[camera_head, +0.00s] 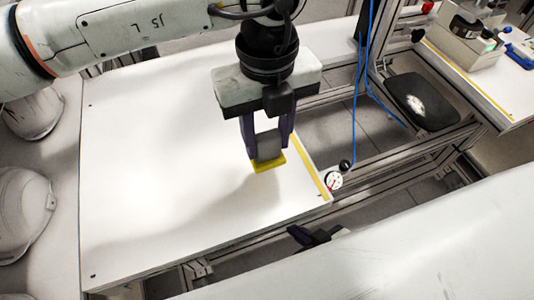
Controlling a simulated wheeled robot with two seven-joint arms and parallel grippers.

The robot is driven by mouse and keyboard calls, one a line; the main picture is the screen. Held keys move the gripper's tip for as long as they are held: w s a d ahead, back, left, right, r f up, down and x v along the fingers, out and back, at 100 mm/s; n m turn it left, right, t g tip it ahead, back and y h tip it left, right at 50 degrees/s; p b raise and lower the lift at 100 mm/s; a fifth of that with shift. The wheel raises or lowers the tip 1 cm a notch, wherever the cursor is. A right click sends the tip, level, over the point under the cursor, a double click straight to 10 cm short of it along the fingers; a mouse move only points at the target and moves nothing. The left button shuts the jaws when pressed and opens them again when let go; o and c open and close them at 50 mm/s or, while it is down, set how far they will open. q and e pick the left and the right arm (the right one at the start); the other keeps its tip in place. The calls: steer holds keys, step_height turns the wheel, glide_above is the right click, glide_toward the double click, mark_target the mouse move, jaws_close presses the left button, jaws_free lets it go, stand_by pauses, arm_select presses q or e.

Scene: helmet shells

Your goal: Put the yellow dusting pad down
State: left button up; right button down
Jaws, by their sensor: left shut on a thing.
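The yellow dusting pad (268,165) is under my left gripper (267,145), near the right side of the white table (150,170). My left gripper points down and is shut on the grey block-shaped upper part of the pad. The yellow underside is at or just above the table top; I cannot tell if it touches. A small dark part of my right gripper (312,236) shows beyond the table's front edge, mostly hidden by my white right arm. Its jaws cannot be made out.
White helmet shells (22,215) stand at the left. Blue hoses (357,90) hang over the frame at the right. The table's left and middle are clear.

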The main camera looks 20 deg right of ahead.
mark_target(267, 156)
arm_select(q)
steer(key=shift+f, duration=2.55)
steer(key=o, duration=0.9)
step_height(267, 156, up, 12)
steer(key=shift+r+b, duration=0.2)
steer(key=shift+b, duration=0.15)
